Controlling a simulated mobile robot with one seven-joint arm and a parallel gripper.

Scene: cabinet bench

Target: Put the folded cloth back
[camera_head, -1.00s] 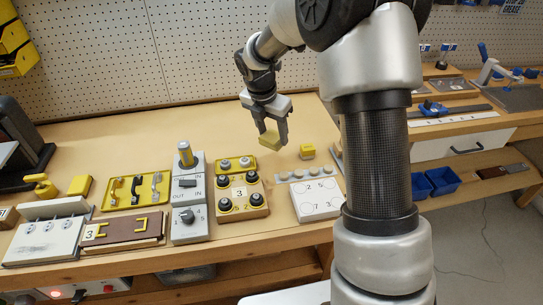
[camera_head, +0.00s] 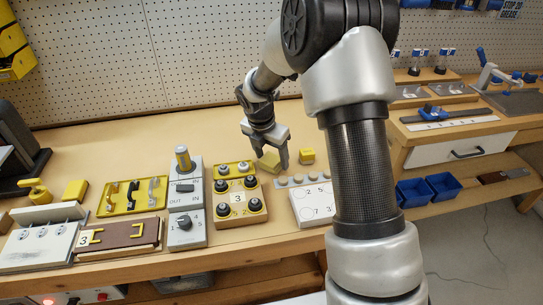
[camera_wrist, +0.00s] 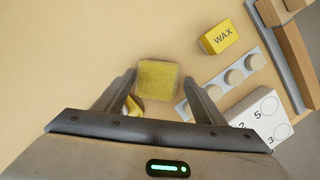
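The folded cloth is a small yellow square pad (camera_head: 268,161). It appears to lie on the bare bench top behind the knob panels, and it shows in the wrist view (camera_wrist: 157,79) just beyond and between my fingertips. My gripper (camera_head: 266,160) points down over it with its fingers spread on either side. In the wrist view my gripper (camera_wrist: 160,78) shows a narrow gap between each fingertip and the cloth. Any contact under the cloth is hidden.
A yellow WAX block (camera_head: 307,156) stands right of the cloth, near a grey strip with round pegs (camera_wrist: 235,76). A numbered white board (camera_head: 316,205) and a knob panel (camera_head: 239,203) lie in front.

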